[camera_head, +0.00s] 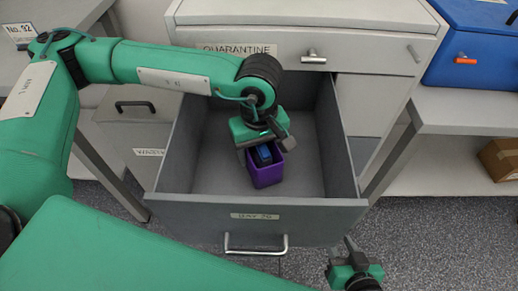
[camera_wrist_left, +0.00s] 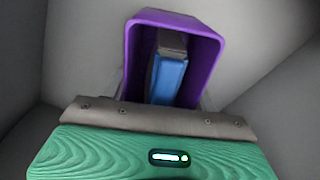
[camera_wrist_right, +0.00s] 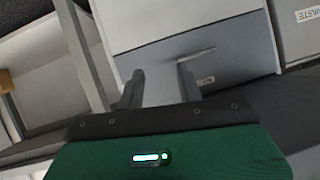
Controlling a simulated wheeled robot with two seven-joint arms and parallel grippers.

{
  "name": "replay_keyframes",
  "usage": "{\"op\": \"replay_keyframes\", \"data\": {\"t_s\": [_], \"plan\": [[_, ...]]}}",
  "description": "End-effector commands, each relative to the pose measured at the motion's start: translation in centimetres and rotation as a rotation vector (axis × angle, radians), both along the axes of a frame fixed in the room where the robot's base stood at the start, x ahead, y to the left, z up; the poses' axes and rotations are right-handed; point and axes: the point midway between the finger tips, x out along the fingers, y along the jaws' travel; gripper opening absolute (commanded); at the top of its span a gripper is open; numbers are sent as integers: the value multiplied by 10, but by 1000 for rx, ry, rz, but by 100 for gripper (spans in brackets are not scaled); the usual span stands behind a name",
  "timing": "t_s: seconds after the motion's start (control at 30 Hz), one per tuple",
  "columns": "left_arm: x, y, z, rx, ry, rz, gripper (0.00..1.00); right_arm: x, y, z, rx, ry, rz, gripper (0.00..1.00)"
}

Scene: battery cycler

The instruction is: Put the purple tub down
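The purple tub (camera_head: 267,176) is inside the open drawer labelled BAY 20 (camera_head: 305,208), towards its front. A blue item (camera_head: 263,155) stands in the tub; the left wrist view shows it (camera_wrist_left: 168,78) with a dark grey upper part. My left gripper (camera_head: 262,148) reaches down into the drawer and appears shut on the tub (camera_wrist_left: 188,28), with slivers of finger close against its two sides. Most of the fingers are hidden. I cannot tell whether the tub's base touches the drawer floor. My right gripper (camera_head: 347,250) is open and empty, outside the drawer's front right corner.
The drawer belongs to a white cabinet marked QUARANTINE (camera_head: 236,49). A grey waste bin (camera_head: 138,135) stands left of it. On the right are a blue case (camera_head: 475,45) on a bench and a cardboard box (camera_head: 500,158). The drawer floor around the tub is clear.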

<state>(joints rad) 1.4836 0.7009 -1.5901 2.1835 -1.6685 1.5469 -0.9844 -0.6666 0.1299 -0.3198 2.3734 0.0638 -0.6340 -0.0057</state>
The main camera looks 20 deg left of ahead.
Motion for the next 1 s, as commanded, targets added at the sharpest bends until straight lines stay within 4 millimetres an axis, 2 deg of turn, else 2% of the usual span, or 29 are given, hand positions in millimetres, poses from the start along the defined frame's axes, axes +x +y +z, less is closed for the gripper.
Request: {"op": "replay_keyframes", "data": {"t_s": [0.03, 0.1, 0.43, 0.57, 0.8, 1.0], "plan": [[0, 0, 0, 0, 0, 0, 68, -1, 2, -1, 3, -2, 2, 36], [0, 0, 0, 0, 0, 0, 80, -2, 2, -3, 3, 3, 4, 36], [0, 0, 1, 0, 0, 0, 80, -4, 3, -6, -1, 17, 6, 36], [0, 0, 5, 0, 0, 0, 80, -2, -4, 1, -20, 38, 1, 36], [1, 0, 60, -2, -4, -1, 80, -5, -15, -1, -62, 108, -7, 36], [1, 0, 99, -1, -3, 0, 80, -8, -23, -3, -92, 163, -12, 36]]}}
